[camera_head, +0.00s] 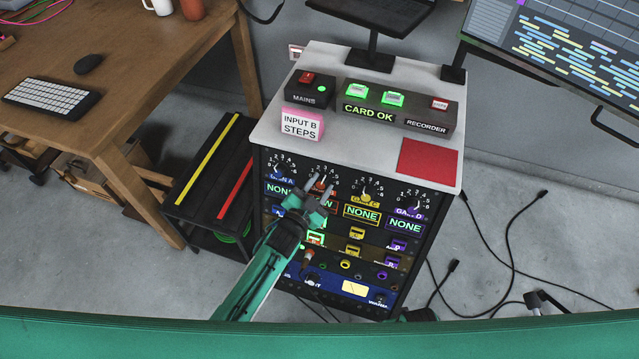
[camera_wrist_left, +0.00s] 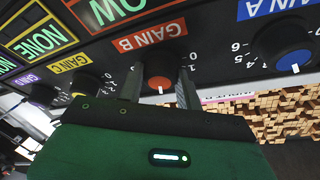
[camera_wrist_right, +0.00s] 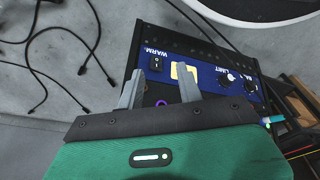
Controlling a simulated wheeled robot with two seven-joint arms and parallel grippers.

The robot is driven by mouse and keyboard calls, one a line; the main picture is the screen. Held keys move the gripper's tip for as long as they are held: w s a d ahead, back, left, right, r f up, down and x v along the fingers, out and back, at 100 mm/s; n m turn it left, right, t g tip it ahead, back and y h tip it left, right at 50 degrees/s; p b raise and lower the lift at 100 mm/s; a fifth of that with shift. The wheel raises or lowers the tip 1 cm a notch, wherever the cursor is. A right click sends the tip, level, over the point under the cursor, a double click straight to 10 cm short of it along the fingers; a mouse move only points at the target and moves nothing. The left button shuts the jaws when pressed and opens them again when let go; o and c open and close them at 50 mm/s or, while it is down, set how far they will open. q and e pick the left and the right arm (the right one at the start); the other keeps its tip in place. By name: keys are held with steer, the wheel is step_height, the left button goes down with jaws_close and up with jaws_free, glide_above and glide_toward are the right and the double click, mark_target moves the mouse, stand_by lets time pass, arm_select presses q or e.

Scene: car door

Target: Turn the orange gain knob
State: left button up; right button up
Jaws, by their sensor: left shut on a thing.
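The orange gain knob (camera_wrist_left: 160,83) sits under the orange GAIN B label in the left wrist view, its white mark pointing down in that picture. It is partly hidden in the head view (camera_head: 319,185). My left gripper (camera_head: 318,190) is at the front of the rack, its two fingers on either side of the knob and shut on it. The orange display by the knob is partly covered and shows letters ending in OW. My right gripper (camera_wrist_right: 160,88) is open and empty, facing the lower blue panel in the right wrist view.
Blue (camera_wrist_left: 292,60), yellow (camera_wrist_left: 84,83) and purple (camera_wrist_left: 43,94) gain knobs flank the orange one. A pink INPUT B STEPS block (camera_head: 301,124) and button boxes stand on the rack top. A wooden desk (camera_head: 130,80) is at left; black cables lie on the floor at right.

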arm_select(q)
steer(key=shift+m+g+h+p, duration=0.4)
steer(key=shift+m+g+p, duration=0.25)
steer(key=shift+m, duration=1.05)
arm_select(e)
steer(key=shift+s+d+f, duration=0.15)
steer(key=shift+s+f, duration=0.25)
steer(key=shift+f, duration=0.5)
steer(key=shift+s+d+f, duration=0.2)
steer(key=shift+s+f, duration=0.15)
steer(key=shift+f, duration=0.5)
steer(key=shift+s+d+f, duration=0.15)
steer(key=shift+s+f, duration=0.25)
steer(key=shift+f, duration=0.5)
arm_select(q)
steer(key=o, duration=1)
steer(key=shift+a, duration=0.1)
steer(key=v, duration=1.3)
steer(key=shift+s+a, duration=0.15)
steer(key=shift+s, duration=0.2)
arm_select(e)
steer(key=shift+f, duration=0.15)
arm_select(q)
steer(key=shift+f, duration=0.1)
arm_select(e)
steer(key=shift+s, duration=0.1)
